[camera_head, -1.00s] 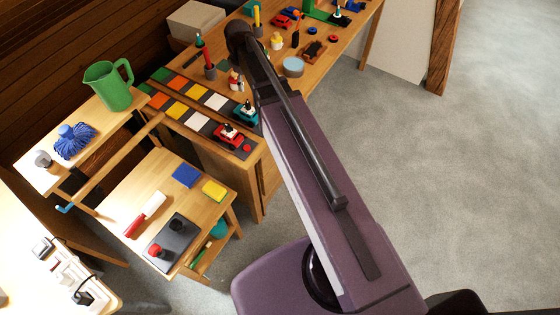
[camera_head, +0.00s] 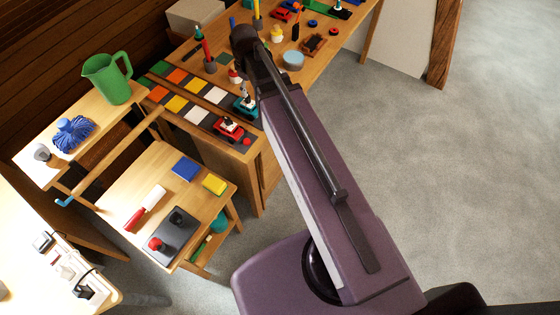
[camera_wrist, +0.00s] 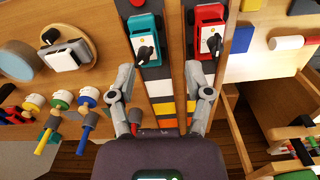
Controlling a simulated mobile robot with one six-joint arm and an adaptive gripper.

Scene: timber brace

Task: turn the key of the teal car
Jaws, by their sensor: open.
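The teal car (camera_wrist: 144,30) stands at the top of the wrist view, on a lane at the left of a wooden strip. A black key (camera_wrist: 145,52) sticks up from its near end. In the head view the teal car (camera_head: 246,108) is at the bench edge, partly beside my arm. My gripper (camera_wrist: 162,78) is open and empty, its two fingers wide apart. In the picture the teal car and its key lie above the gap, nearer the left finger. No contact with the key shows.
A red car (camera_wrist: 208,32) with its own black key stands close by at the right, across the wooden strip. Several coloured pegs (camera_wrist: 60,100) and a round wooden base (camera_wrist: 68,55) with a grey block are at the left. An open drawer (camera_wrist: 270,110) is at the right.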

